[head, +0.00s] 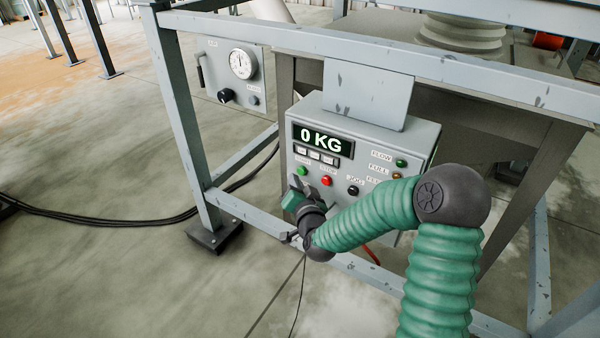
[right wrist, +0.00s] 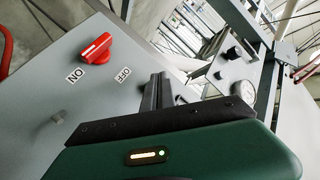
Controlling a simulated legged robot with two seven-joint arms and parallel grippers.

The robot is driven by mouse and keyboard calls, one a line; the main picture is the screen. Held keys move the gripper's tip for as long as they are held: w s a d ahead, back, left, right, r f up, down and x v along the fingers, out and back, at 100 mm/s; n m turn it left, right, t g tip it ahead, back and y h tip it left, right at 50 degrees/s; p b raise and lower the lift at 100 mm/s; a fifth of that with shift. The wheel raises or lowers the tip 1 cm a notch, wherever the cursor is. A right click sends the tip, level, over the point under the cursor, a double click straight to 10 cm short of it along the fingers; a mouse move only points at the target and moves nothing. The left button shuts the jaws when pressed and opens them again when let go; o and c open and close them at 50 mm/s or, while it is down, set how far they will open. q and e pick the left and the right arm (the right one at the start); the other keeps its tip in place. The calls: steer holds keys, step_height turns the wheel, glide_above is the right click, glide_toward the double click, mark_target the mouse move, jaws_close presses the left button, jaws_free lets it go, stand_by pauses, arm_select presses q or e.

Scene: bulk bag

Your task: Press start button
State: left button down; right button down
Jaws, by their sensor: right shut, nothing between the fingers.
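The grey control box (head: 330,150) hangs on the frame and its display (head: 322,141) reads 0 KG. Below the display is a green button (head: 302,171) under a small label that looks like START. A red button (head: 326,181) sits to its right, under a label that looks like STOP. My right gripper (head: 304,188) is shut and empty, just below the green and red buttons; I cannot tell whether it touches the panel. In the right wrist view the shut fingers (right wrist: 157,92) show beside the box's side, and the buttons are out of sight. My left gripper is not in view.
A black JOG button (head: 352,190) and indicator lamps (head: 401,163) are farther right on the box. A red ON/OFF switch (right wrist: 95,48) is on the box's side. A gauge panel (head: 230,75) and steel frame post (head: 182,120) stand to the left.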

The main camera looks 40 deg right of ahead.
steer(key=shift+w+d+r, duration=0.1)
steer(key=shift+w+d, duration=0.05)
steer(key=shift+d, duration=0.2)
steer(key=shift+w+d, duration=0.2)
steer(key=shift+d, duration=0.25)
stand_by(0.8)
steer(key=shift+a, duration=0.1)
steer(key=shift+s+a, duration=0.4)
steer(key=shift+a, duration=0.35)
steer(key=shift+s+a+p, duration=0.1)
steer(key=shift+s+a, duration=0.2)
steer(key=shift+a, duration=0.5)
steer(key=shift+s+a+p, duration=0.1)
steer(key=shift+s+a, duration=0.25)
steer(key=shift+a, duration=0.4)
steer(key=shift+s+a+p, duration=0.1)
steer(key=shift+s+a, duration=0.2)
steer(key=shift+a, duration=0.5)
